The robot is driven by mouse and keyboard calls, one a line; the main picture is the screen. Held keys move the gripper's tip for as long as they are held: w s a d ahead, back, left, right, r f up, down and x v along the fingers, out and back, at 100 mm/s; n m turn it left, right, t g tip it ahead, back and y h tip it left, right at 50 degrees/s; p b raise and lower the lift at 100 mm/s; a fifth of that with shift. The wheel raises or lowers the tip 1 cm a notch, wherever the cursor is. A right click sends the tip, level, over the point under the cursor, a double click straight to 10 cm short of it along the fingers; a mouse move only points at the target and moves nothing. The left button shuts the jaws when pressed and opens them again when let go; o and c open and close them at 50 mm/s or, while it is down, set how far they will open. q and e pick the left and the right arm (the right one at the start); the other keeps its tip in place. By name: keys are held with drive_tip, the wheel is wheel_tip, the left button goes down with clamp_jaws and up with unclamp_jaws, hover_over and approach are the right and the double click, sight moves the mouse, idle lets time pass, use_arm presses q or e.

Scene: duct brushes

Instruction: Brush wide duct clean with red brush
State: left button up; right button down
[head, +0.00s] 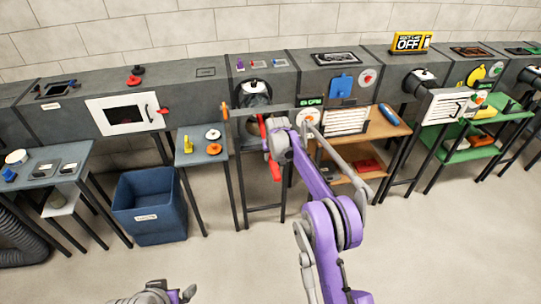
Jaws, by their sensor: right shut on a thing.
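A long grey duct runs along the wall, with a round dark opening (255,93) in its middle section. I cannot tell which part is the wide duct. My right gripper (270,143) is in front of and below this opening, shut on a red thing that looks like the red brush (275,170). Red shows above and below the jaws; the brush's bristle end is not clear. My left gripper (186,293) shows only in part at the bottom edge, away from the duct; its jaws are unclear.
A blue bin (150,203) stands on the floor at left. A small table (203,156) beside it holds a yellow item and round knobs. A wooden shelf (385,128) and a green shelf (500,120) stand at right. The floor in front is free.

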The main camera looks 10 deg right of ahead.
sight(276, 173)
drive_tip(key=shift+s+f, duration=0.15)
drive_tip(key=shift+s, duration=0.55)
drive_tip(key=shift+s+b, duration=0.9)
drive_tip(key=shift+s, duration=0.2)
drive_tip(key=s+b, duration=0.1)
drive_tip(key=s, duration=0.1)
drive_tip(key=shift+s+d, duration=0.1)
drive_tip(key=shift+s, duration=0.2)
drive_tip(key=shift+s+b, duration=0.6)
drive_tip(key=shift+s, duration=0.65)
use_arm(q)
wheel_tip(276, 173, down, 8)
drive_tip(key=s+b, duration=0.1)
drive_tip(key=s, duration=0.1)
drive_tip(key=shift+s+r+g, duration=0.15)
drive_tip(key=shift+s+g, duration=0.1)
drive_tip(key=shift+g, duration=0.05)
use_arm(e)
drive_tip(key=s, duration=0.5)
drive_tip(key=shift+s+d+r, duration=0.1)
drive_tip(key=shift+s+r, duration=0.1)
drive_tip(key=shift+s, duration=0.05)
